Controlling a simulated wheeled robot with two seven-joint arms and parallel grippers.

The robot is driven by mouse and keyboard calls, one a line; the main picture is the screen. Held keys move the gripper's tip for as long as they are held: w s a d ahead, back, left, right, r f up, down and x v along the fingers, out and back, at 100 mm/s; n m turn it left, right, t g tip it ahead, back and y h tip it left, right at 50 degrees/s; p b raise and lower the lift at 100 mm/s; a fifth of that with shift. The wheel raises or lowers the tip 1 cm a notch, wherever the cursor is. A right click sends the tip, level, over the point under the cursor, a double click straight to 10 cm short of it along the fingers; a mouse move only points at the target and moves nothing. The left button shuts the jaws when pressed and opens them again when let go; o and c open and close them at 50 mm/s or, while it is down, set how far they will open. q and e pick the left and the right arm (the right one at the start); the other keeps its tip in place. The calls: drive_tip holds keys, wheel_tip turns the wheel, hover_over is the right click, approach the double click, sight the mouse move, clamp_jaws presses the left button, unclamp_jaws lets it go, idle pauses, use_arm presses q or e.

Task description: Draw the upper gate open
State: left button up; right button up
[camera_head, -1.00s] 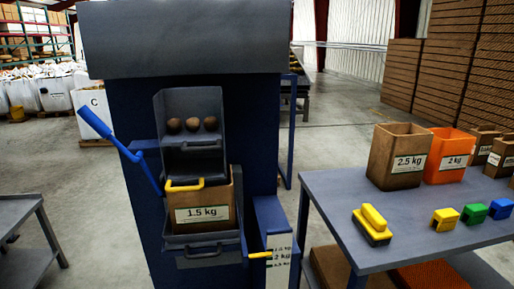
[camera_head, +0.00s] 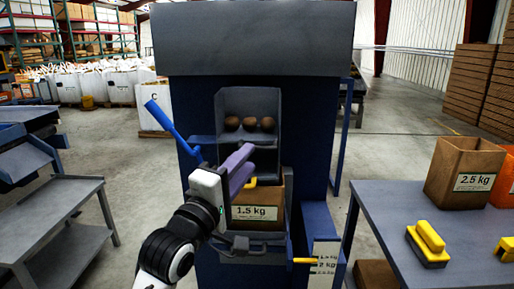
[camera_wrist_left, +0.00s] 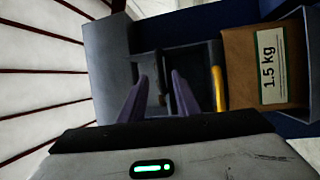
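The upper gate (camera_head: 268,165) is a dark panel under the grey chute (camera_head: 265,102), where three potatoes (camera_head: 250,124) rest. My left gripper (camera_head: 240,160), with purple fingers, is in front of the gate and hides part of it and its handle. In the left wrist view the fingers (camera_wrist_left: 160,92) stand apart, with a dark bar, apparently the gate's handle (camera_wrist_left: 158,82), showing between them. Whether they touch it cannot be told. A yellow handle (camera_wrist_left: 215,88) lies just right of the fingers. My right gripper is out of view.
A 1.5 kg box (camera_head: 258,213) stands below the gate. A blue lever (camera_head: 172,119) sticks out at the grader's left. A table (camera_head: 400,200) with a 2.5 kg box (camera_head: 464,172) and a yellow block (camera_head: 428,243) is at right. A grey bench (camera_head: 60,215) is at left.

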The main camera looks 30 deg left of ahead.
sight(250, 137)
use_arm(q)
drive_tip(key=x, duration=0.6)
drive_tip(key=shift+w, duration=0.1)
drive_tip(key=shift+c, duration=0.4)
clamp_jaws()
